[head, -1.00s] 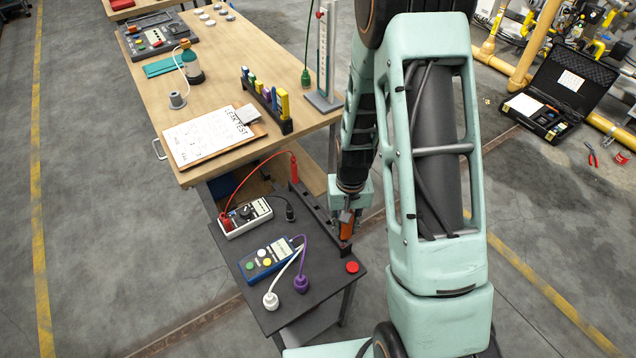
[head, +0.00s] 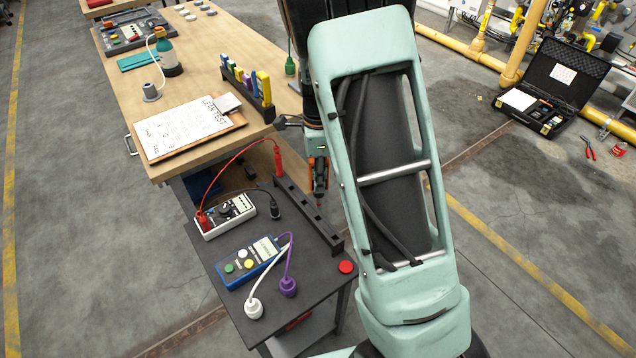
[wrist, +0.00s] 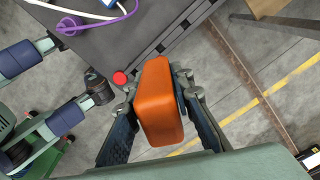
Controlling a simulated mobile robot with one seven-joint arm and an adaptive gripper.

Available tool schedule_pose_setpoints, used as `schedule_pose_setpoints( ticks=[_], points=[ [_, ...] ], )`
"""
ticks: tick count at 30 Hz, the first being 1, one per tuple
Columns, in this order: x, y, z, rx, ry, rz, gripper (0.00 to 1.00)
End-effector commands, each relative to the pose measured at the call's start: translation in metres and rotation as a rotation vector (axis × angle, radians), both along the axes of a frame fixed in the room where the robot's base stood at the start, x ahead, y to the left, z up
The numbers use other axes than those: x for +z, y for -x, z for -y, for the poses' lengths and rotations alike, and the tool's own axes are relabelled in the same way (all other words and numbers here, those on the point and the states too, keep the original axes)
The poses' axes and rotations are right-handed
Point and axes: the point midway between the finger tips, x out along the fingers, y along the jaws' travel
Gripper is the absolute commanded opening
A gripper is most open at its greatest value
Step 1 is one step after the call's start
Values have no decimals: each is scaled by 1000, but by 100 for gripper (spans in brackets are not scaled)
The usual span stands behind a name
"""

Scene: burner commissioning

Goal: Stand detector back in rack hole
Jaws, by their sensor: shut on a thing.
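My gripper (wrist: 160,92) is shut on the orange detector (wrist: 163,105), a rounded block gripped at its sides in the wrist view. In the head view the orange detector (head: 319,172) is partly hidden by my gripper (head: 319,185), above the right edge of the dark cart. A long black rack (head: 308,215) runs along that cart edge; its dark slots show in the wrist view (wrist: 170,40), beyond the detector. The detector appears apart from the rack and above it. I cannot tell its exact height. My arm covers the area to the right.
A red probe (head: 278,160) stands near the rack's far end. A red button (head: 346,267) is at the cart's near corner. A blue meter (head: 250,262) and white meter (head: 225,215) with cables lie on the cart. A holder with coloured pieces (head: 248,88) stands on the wooden table.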

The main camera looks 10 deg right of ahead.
Motion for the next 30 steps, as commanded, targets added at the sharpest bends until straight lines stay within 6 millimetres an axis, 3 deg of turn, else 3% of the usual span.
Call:
schedule_pose_setpoints(
  ticks=[16,30],
  points=[
    [3,-1,-2,-19,-1,0,0],
    [-44,-1,-2,-20,-1,0,0]
  ],
)
